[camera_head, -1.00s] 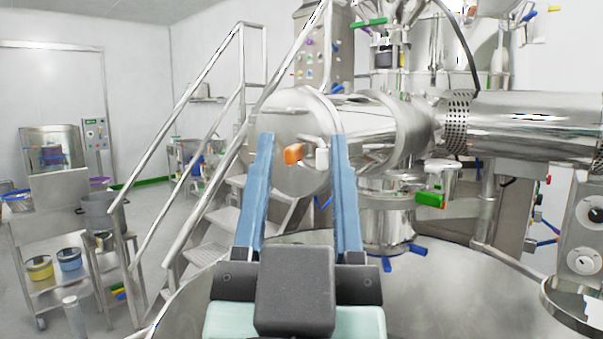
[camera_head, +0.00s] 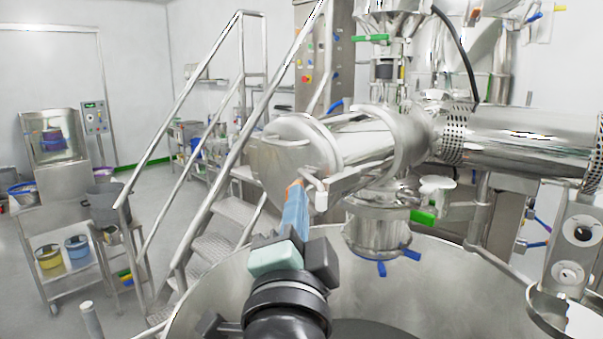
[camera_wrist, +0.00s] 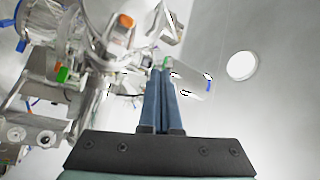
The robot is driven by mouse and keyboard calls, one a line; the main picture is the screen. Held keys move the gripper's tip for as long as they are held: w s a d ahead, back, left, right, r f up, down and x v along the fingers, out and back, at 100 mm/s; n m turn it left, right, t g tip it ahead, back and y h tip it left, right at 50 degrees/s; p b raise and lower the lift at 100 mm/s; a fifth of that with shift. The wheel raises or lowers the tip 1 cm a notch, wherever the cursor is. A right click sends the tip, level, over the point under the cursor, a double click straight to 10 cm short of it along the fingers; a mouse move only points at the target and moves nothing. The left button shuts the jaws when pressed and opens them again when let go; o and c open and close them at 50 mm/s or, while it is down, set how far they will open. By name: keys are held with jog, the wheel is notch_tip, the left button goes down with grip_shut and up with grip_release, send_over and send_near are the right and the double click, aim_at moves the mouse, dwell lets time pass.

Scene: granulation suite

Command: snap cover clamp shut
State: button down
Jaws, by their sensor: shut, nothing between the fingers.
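The round metal cover (camera_head: 280,160) closes the near end of the horizontal steel cylinder. The cover clamp (camera_head: 320,192) sits at its lower right rim, a pale block with a metal lever. In the wrist view, my closed fingers (camera_wrist: 164,72) stand in the middle.
A large open steel bowl (camera_head: 450,290) lies below and around my arm. A stair with metal rails (camera_head: 205,150) rises close at the left. A valve with blue handles (camera_head: 380,225) hangs below the cylinder. A cart with tubs (camera_head: 60,262) stands far left.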

jog(key=w+d+f+m+g+p, duration=0.1)
jog(key=w+f+m+p, duration=0.1)
jog(key=w, duration=0.4)
jog(key=w+d+f+m+g+p, duration=0.1)
jog(key=w+f+m+p, duration=0.2)
jog(key=w, duration=0.4)
jog(key=shift+g+p, duration=0.3)
jog(key=shift+p, duration=0.35)
jog(key=shift+s+f+m+h, duration=0.1)
jog(key=shift+m+h, duration=0.2)
